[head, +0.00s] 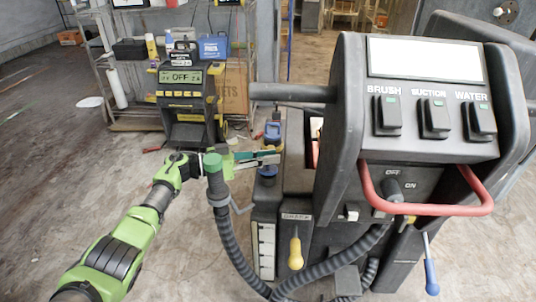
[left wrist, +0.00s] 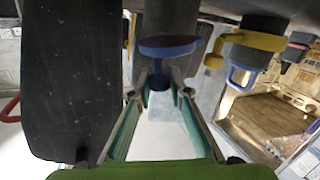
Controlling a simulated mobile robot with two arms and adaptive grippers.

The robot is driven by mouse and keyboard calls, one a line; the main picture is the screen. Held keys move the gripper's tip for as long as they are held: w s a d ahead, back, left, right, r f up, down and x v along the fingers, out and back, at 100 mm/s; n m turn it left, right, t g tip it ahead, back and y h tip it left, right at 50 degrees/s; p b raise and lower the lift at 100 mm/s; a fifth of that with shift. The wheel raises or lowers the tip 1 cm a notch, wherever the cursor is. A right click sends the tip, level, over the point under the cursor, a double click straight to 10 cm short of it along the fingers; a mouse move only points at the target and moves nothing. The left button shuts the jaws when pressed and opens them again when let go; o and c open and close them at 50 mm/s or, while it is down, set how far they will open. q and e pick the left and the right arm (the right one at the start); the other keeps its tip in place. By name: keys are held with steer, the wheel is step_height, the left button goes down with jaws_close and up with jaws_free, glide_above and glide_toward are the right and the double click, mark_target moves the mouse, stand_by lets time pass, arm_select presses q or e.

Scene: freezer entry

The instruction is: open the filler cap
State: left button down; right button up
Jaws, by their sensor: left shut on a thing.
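The floor-cleaning machine (head: 345,120) fills the right of the head view. A blue cap (head: 267,171) sits on its left side, taken here as the filler cap. My left gripper (head: 274,155) reaches in from the left, its fingertips at this cap. In the left wrist view, the cap shows as a blue disc with a narrower blue stub (left wrist: 159,78). The fingertips of my left gripper (left wrist: 160,92) are shut on the stub, one on each side. The fingers partly hide the cap in the head view. My right gripper is not in view.
Another blue fitting (head: 272,131) is just behind. A yellow fitting (left wrist: 252,42) shows in the left wrist view. The floor at left is clear.

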arm_select(q)
steer(key=shift+w+r+n+g+p, duration=0.3)
steer(key=shift+w+n+p, duration=0.15)
steer(key=shift+n+p, duration=0.2)
steer(key=shift+w+n+y, duration=0.25)
steer(key=shift+n+y, duration=0.05)
steer(key=shift+n, duration=0.05)
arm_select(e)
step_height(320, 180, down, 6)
arm_select(q)
steer(key=shift+w, duration=0.1)
steer(key=shift+w+r+n+g+y+b, duration=0.25)
steer(key=shift+w+n+g+b, duration=0.2)
steer(key=shift+n+b, duration=0.5)
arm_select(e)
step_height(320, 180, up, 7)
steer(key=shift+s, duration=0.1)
arm_select(q)
steer(key=c, duration=1.9)
jaws_free()
steer(key=shift+a, duration=0.1)
steer(key=v, duration=1.2)
